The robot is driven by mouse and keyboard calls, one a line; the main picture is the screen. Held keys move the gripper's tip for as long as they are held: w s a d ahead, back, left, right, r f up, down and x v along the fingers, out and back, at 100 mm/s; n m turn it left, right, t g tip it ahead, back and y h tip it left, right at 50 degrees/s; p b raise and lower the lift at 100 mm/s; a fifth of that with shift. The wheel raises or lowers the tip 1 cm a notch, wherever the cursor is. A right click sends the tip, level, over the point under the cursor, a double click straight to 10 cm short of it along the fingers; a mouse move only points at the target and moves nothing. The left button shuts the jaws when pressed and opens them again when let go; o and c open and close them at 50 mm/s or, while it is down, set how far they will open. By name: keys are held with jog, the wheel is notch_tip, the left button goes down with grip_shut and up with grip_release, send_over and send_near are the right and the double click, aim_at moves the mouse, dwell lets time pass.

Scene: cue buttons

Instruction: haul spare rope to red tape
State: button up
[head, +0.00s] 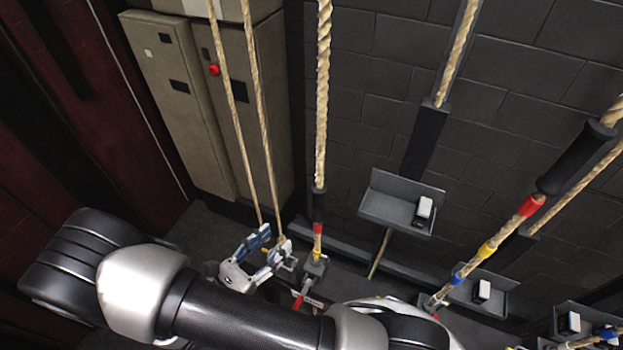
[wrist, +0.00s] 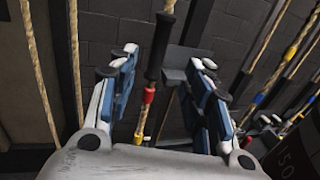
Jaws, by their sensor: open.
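My gripper (head: 272,245) is open and empty, low in front of the ropes at the wall. In the wrist view its two fingers (wrist: 166,62) stand wide apart. A rope (head: 323,100) with a black sleeve (head: 319,205) and a red tape band (head: 318,228) hangs just right of the gripper in the head view. In the wrist view its black sleeve (wrist: 160,45) and red tape (wrist: 149,95) appear between the fingers, apart from both. Another rope at the right has a red band (head: 531,205), a yellow band (head: 487,250) and a blue band (head: 458,278). I cannot tell which rope is the spare.
Two thin plain ropes (head: 240,120) hang left of the gripper. A grey tray (head: 385,208) with a white-topped switch (head: 424,208) is on the brick wall; more trays are lower right. A beige cabinet (head: 185,110) with a red button (head: 214,69) and a dark red curtain (head: 85,150) are at left.

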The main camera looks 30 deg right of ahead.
aim_at(315, 203)
jog(key=p+x, duration=0.1)
jog(key=x, duration=1.6)
jog(key=shift+d+p, duration=0.15)
jog(key=shift+p, duration=0.25)
jog(key=shift+c, duration=0.5)
grip_shut()
